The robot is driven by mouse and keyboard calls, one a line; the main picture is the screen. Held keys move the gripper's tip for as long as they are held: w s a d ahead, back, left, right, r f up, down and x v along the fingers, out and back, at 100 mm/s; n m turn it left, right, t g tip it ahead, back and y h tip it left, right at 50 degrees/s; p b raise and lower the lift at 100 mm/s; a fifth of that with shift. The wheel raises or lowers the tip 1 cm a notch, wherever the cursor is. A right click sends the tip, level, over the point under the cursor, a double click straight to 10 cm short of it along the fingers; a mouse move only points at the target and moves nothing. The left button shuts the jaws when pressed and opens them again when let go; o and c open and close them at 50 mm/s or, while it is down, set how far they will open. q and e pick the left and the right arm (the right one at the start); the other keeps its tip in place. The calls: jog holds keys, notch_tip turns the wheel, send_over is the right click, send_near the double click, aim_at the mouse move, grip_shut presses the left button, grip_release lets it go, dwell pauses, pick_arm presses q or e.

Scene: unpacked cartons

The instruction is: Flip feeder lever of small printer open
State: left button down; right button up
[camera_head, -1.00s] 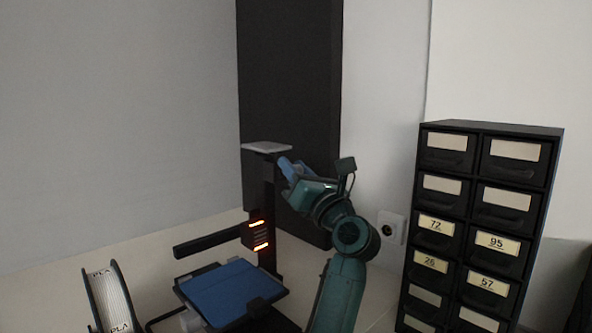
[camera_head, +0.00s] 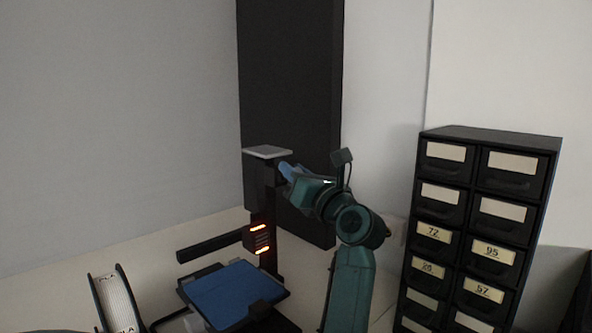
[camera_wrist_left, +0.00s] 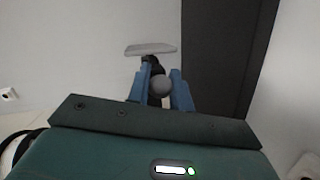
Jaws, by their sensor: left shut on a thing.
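The small printer stands on the pale surface, with a blue bed (camera_head: 232,291), a dark upright column (camera_head: 268,195) and an orange-lit print head (camera_head: 257,240). A light flat plate (camera_head: 267,153) tops the column; it also shows in the left wrist view (camera_wrist_left: 150,48). My left gripper (camera_head: 284,169) is at the column's top, just below and right of the plate. In the left wrist view its blue fingers (camera_wrist_left: 160,86) are shut on a grey round knob (camera_wrist_left: 159,87) below the plate. I cannot tell whether this knob belongs to the feeder lever. My right gripper is out of view.
A tall black panel (camera_head: 292,110) stands close behind the printer. A black drawer cabinet (camera_head: 480,230) with numbered labels is right of my arm. A filament spool (camera_head: 116,302) stands at the lower left. The space left of the column is free.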

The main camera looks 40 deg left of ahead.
pick_arm(q)
jog(key=c, duration=1.6)
grip_release()
jog(key=o, duration=0.3)
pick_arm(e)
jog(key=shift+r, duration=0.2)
pick_arm(q)
jog(key=shift+o, duration=0.2)
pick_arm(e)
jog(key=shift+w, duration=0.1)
pick_arm(q)
jog(key=shift+d, duration=0.1)
jog(key=shift+s+d+f, duration=0.1)
jog(key=shift+d+f, duration=0.05)
jog(key=shift+d, duration=0.15)
jog(key=b+v, duration=0.3)
jog(key=v, duration=0.9)
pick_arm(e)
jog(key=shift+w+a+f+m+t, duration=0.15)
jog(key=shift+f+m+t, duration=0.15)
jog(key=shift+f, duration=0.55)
pick_arm(q)
jog(key=shift+s+d, duration=0.1)
jog(key=shift+s, duration=0.05)
